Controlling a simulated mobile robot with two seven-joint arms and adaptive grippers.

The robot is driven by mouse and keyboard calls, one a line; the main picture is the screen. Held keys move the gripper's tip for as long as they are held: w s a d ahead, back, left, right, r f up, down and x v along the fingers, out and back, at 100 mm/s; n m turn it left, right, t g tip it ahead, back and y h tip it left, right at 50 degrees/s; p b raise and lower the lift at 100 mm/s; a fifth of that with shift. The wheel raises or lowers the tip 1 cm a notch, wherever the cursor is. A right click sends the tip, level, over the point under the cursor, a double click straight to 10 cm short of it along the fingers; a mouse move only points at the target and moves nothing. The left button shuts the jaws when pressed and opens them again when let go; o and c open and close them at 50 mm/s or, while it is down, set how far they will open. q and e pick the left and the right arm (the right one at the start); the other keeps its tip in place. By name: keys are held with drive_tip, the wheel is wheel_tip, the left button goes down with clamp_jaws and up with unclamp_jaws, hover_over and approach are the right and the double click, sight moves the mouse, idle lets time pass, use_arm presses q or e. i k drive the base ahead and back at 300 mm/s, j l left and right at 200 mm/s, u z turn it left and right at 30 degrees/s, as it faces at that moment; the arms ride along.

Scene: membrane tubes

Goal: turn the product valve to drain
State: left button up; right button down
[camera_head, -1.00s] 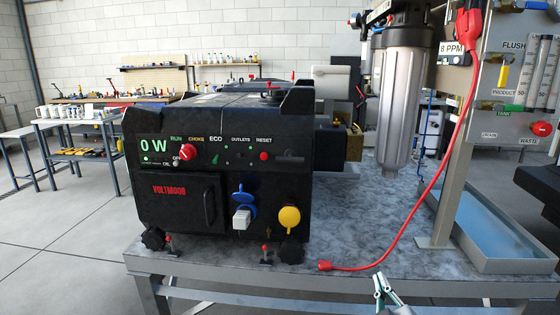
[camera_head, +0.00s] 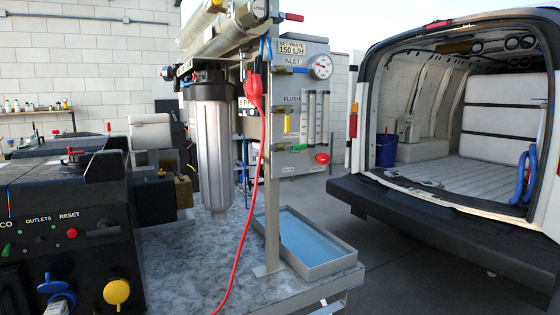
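The valve panel (camera_head: 300,85) stands upright at the middle of the head view, on a post behind the red cable. The green handle (camera_head: 298,148), which I take as the product valve, lies roughly level, low on the panel below the yellow flush handle (camera_head: 287,123). Its small labels are too small to read now; earlier a PRODUCT label showed above the green handle and TANK beside it. A red waste knob (camera_head: 322,158) is to its lower right. Neither of my grippers can be made out in the current view.
A shallow tray (camera_head: 312,262) of blue liquid sits on the bench below the panel. A red cable (camera_head: 258,185) hangs in front of the post. A grey filter housing (camera_head: 211,150) and black generator (camera_head: 70,215) stand left. An open van (camera_head: 440,190) is at right.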

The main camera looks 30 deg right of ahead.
sight(302, 146)
drive_tip(key=k+z, duration=0.1)
drive_tip(key=z, duration=0.95)
